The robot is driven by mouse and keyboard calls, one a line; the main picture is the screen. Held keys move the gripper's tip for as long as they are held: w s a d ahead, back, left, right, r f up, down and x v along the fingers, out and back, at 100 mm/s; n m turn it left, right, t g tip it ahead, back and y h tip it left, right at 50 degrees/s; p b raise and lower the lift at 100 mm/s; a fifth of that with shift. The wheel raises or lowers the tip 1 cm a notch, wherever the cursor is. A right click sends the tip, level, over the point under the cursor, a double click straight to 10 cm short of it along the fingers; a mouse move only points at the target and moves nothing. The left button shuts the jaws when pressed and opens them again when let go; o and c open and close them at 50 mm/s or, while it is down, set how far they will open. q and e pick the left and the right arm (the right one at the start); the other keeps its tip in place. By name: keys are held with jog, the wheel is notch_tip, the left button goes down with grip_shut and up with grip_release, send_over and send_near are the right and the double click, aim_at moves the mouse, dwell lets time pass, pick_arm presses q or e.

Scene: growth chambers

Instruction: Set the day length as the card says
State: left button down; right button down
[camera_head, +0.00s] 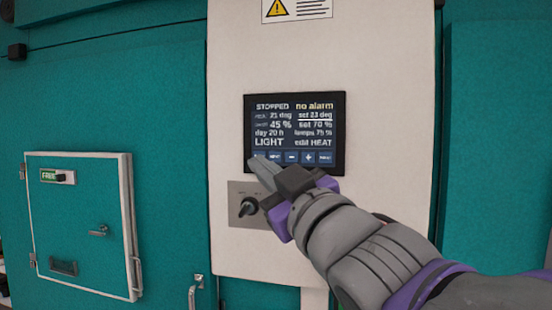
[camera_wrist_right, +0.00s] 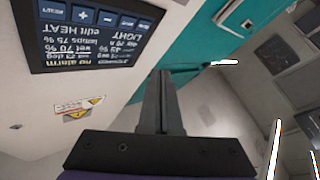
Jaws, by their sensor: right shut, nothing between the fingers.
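The dark control screen (camera_head: 295,133) is on the pale panel in the head view. It reads "STOPPED", "no alarm", "day 20 h", "LIGHT", "lamps 75 %" and "edit HEAT"; "set 23 deg" is underlined. A row of blue buttons lies along its bottom, with minus (camera_head: 291,157) and plus (camera_head: 308,157) readable. The screen shows upside down in the right wrist view (camera_wrist_right: 90,40). Touching or not, I cannot tell. No card giving a day length is in view. My left gripper is out of view.
A black rotary knob (camera_head: 247,206) on a metal plate sits below the screen, close to my right gripper. A warning label (camera_head: 296,10) is above. A small teal hatch (camera_head: 85,222) with a handle is at left. Teal chamber walls flank the panel.

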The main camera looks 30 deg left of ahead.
aim_at(275, 157)
jog(key=w, duration=0.2)
jog(key=w+a, duration=0.1)
jog(key=w, duration=0.4)
jog(key=shift+w+a+p, duration=0.1)
jog(key=shift+a+p, duration=0.25)
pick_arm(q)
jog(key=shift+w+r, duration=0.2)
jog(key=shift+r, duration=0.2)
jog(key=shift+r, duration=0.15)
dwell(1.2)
pick_arm(e)
jog(key=shift+w+a, duration=0.1)
jog(key=shift+w, duration=0.3)
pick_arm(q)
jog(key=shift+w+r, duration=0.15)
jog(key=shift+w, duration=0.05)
